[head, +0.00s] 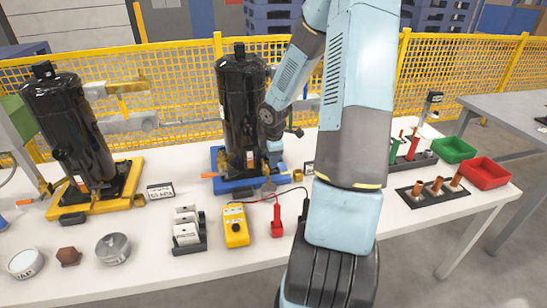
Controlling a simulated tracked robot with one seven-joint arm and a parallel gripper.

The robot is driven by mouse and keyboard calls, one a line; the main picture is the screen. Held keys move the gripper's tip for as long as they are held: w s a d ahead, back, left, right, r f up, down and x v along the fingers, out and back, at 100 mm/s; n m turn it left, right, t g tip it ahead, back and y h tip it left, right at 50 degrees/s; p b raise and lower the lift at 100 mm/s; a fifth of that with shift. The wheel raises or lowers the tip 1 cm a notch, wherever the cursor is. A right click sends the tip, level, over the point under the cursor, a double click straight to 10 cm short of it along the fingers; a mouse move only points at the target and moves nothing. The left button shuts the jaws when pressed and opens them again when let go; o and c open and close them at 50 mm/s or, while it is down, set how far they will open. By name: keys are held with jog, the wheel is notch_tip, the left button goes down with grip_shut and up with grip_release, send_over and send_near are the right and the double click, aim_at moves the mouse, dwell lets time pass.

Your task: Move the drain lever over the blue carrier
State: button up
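The blue carrier (236,190) stands on the white table under a tall black compressor cylinder (243,105). A small orange handle (208,175) sticks out at its left, and another orange handle (285,180) shows at its right front. I cannot tell for sure which of them is the drain lever. My arm comes down from the top, and my gripper (273,162) is low at the right side of the cylinder, just above the carrier's right part. Its fingers are small and partly hidden, so I cannot tell whether they touch or hold anything.
A yellow carrier (62,212) with another black cylinder (68,130) stands at left. In front are a yellow meter (236,226) with cables, a label rack (188,235) and a metal cup (113,248). Red (484,172) and green (454,150) bins stand at right.

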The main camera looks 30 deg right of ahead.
grip_shut()
jog(key=shift+s+a+m+g+h, duration=0.15)
jog(key=shift+a+m+h, duration=0.1)
jog(key=shift+m, duration=1)
jog(key=shift+s+a+m+g+h, duration=0.2)
jog(key=shift+a+m, duration=0.1)
jog(key=shift+m, duration=1)
jog(key=shift+s+a+m+g+h, duration=0.15)
jog(key=shift+a+m, duration=0.1)
jog(key=shift+m, duration=1)
jog(key=shift+c, duration=1.6)
grip_release()
jog(key=o, duration=0.3)
jog(key=shift+d, duration=0.15)
